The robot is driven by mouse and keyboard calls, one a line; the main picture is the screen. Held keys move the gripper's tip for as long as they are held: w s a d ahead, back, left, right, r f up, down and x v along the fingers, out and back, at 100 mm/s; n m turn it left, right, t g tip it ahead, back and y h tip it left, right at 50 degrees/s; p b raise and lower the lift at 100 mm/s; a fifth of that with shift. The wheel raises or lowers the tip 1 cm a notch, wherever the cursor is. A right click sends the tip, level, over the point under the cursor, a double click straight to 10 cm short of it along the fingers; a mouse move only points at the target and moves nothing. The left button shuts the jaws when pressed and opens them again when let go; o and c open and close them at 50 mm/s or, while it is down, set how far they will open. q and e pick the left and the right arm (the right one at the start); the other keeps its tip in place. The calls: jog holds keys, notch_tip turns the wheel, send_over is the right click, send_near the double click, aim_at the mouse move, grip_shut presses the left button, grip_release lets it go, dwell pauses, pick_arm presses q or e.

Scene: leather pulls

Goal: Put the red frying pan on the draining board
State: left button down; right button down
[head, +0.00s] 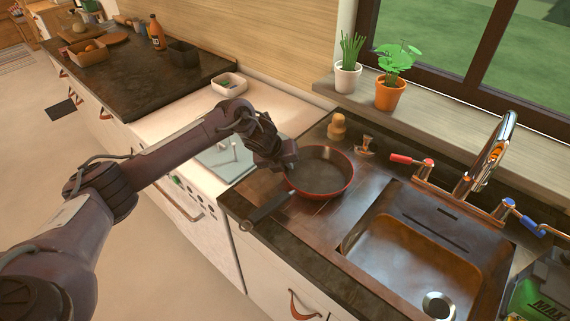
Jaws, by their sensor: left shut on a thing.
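The red frying pan (322,172) has a dark inside and a red outer wall. It appears level over the draining board (322,212), the brown surface left of the sink. Its dark handle (265,207) points toward the front left, over the counter edge. My left gripper (285,163) is shut on the pan at its left rim; the fingertips are partly hidden. I cannot tell whether the pan's base touches the board. My right gripper is not in view.
The sink basin (415,255) lies right of the pan, with a tall tap (492,160) behind it. A wooden-topped item (337,127) and a small brass fitting (365,145) stand behind the pan. Potted plants (389,95) line the sill. The stove (222,157) is left.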

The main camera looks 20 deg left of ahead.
pick_arm(q)
jog(key=shift+f, duration=0.15)
jog(key=c, duration=1.5)
grip_release()
jog(key=b+v, duration=0.1)
jog(key=v, duration=1.1)
